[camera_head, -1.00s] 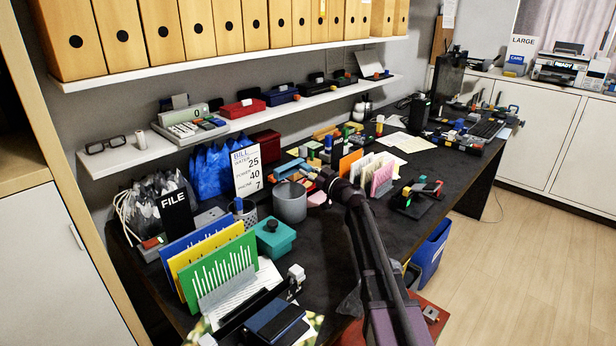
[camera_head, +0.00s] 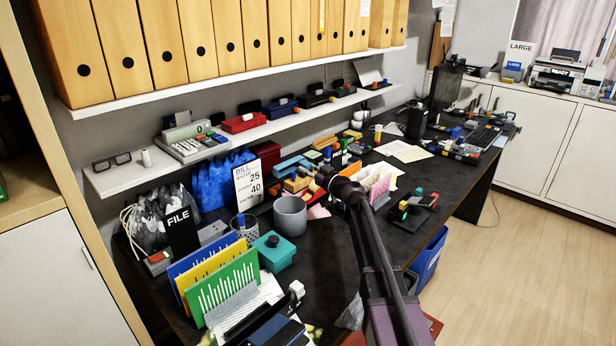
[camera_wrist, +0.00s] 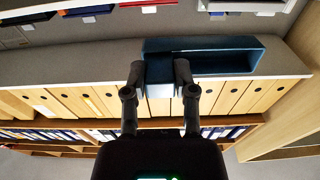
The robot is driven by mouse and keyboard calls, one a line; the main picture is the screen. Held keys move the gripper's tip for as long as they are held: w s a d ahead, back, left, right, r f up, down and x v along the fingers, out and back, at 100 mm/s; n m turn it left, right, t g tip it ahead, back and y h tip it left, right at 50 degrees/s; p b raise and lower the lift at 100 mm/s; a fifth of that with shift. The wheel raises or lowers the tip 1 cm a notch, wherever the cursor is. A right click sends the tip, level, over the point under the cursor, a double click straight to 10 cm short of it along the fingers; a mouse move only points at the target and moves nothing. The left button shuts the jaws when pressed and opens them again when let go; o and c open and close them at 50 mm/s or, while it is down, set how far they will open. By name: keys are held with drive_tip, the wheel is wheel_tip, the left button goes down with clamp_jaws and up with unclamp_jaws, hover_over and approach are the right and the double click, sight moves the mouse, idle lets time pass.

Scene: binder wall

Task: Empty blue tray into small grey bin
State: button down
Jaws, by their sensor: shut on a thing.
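In the wrist view, my gripper (camera_wrist: 158,72) is shut on the blue tray (camera_wrist: 245,53). Its two fingers grip a block-like end part of the tray. The tray looks like a long, dark blue open box, and I cannot make out what is inside it. In the head view, my arm reaches over the desk and hides most of the gripper. The small grey bin (camera_head: 290,216) stands upright on the desk, to the left of and nearer than the arm's end. Its inside is only partly visible.
A mesh cup (camera_head: 245,228), a teal box (camera_head: 273,252) and colored file folders (camera_head: 225,283) stand near the bin. A bill card (camera_head: 247,180) is behind it. A shelf (camera_head: 130,178) runs above the desk's back. Paper sorters (camera_head: 378,186) stand right of the arm.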

wheel_tip(320, 180, up, 32)
drive_tip(key=p, duration=3)
drive_tip(key=shift+p, duration=0.4)
